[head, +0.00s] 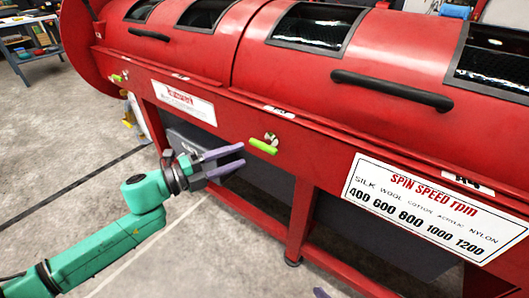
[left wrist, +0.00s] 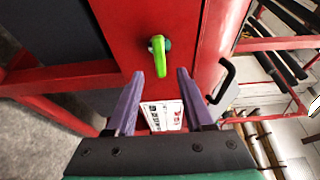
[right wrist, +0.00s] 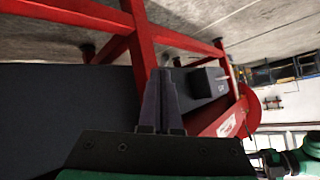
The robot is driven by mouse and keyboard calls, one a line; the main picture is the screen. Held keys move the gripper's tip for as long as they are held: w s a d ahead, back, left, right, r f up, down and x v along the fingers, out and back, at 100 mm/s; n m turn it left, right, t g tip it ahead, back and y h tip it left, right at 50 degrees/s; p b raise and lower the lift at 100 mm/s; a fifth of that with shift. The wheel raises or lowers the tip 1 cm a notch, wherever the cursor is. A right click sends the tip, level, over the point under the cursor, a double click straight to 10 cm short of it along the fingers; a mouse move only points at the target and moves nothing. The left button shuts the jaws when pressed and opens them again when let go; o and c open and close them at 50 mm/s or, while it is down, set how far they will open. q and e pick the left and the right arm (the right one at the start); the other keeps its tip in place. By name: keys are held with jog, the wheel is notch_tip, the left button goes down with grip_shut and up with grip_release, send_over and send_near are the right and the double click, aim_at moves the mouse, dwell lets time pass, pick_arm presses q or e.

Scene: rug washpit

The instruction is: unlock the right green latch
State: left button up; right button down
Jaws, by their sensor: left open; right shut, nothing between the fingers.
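The right green latch (head: 264,146) is a bright green handle on a round metal mount, on the red front rail of the machine. It lies nearly level, tilted slightly down to the right. In the left wrist view a green latch (left wrist: 159,56) shows just beyond the fingertips. My left gripper (head: 242,156) is open, with purple fingers just left of and below the right latch, apart from it. It also shows in the left wrist view (left wrist: 160,74). My right gripper (right wrist: 161,72) is shut and empty, beneath the machine's front; only a purple tip shows at the head view's bottom edge.
Another green latch (head: 117,78) sits further left on the rail. The red machine (head: 240,75) has black lid handles (head: 392,91) and a white spin-speed sign (head: 432,207). Red legs (head: 299,225) stand below the rail. The grey floor at left is mostly clear.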

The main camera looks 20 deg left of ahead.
aim_at(260, 147)
pick_arm(q)
jog(key=x, duration=0.8)
jog(key=shift+w+d+f, duration=0.1)
jog(key=shift+w, duration=0.05)
grip_shut()
